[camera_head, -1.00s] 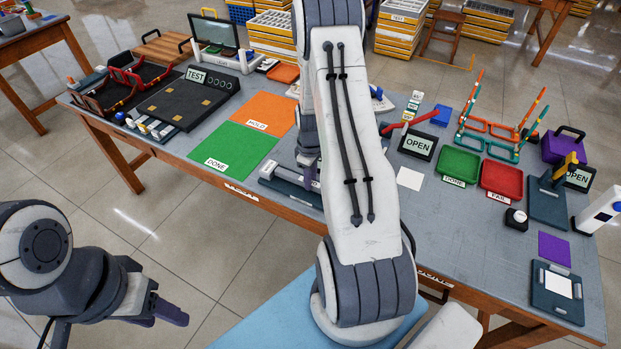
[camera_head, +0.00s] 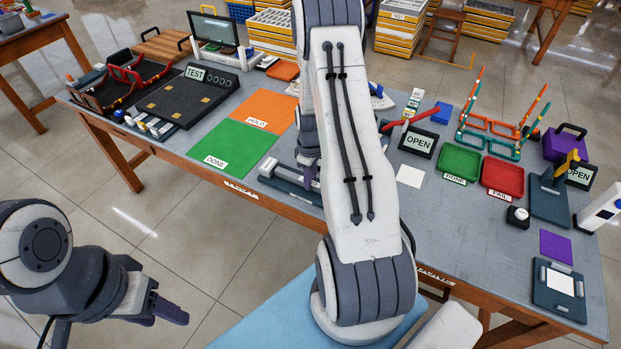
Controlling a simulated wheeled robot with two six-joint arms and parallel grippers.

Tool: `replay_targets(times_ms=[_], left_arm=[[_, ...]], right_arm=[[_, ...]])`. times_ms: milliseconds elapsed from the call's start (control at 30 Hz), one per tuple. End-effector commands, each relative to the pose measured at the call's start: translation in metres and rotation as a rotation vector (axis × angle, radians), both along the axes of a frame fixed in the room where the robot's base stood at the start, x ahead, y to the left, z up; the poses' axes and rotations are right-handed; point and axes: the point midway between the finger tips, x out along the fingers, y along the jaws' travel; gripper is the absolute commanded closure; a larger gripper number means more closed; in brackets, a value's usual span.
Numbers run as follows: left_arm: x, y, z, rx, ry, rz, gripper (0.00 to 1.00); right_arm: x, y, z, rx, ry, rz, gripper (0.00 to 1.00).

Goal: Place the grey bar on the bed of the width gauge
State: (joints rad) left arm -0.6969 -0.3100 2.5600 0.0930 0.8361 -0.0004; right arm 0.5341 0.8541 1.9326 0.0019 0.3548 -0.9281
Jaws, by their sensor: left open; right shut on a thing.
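A low grey device with a long flat base (camera_head: 290,187), which looks like the width gauge, sits at the table's front edge left of my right arm. My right gripper (camera_head: 311,172) is over its right part, mostly hidden behind my own arm. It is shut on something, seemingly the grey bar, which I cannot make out. Whether that thing touches the bed is hidden. My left gripper (camera_head: 170,312) is open and empty, off the table at the lower left.
Green DONE (camera_head: 234,145) and orange HOLD (camera_head: 265,112) mats lie behind the gauge. A black TEST board (camera_head: 185,98) is further left.

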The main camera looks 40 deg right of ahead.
Motion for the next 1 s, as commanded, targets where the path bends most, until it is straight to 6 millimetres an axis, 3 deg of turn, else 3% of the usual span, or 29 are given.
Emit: replay_targets(times_ms=[67, 100, 167, 567, 1000], left_arm=[[0.000, 0.000, 0.000, 0.000, 0.000, 0.000, 0.50], [0.000, 0.000, 0.000, 0.000, 0.000, 0.000, 0.50], [0.000, 0.000, 0.000, 0.000, 0.000, 0.000, 0.50], [0.000, 0.000, -0.001, 0.000, 0.000, 0.000, 0.50], [0.000, 0.000, -0.008, 0.000, 0.000, 0.000, 0.50]], right_arm=[[0.000, 0.000, 0.000, -0.001, -0.001, 0.000, 1.00], [0.000, 0.000, 0.000, -0.001, -0.001, 0.000, 0.62], [0.000, 0.000, 0.000, -0.001, -0.001, 0.000, 0.39], [0.000, 0.000, 0.005, -0.001, -0.001, 0.000, 0.38], [0.001, -0.001, 0.084, -0.003, -0.004, 0.000, 0.38]])
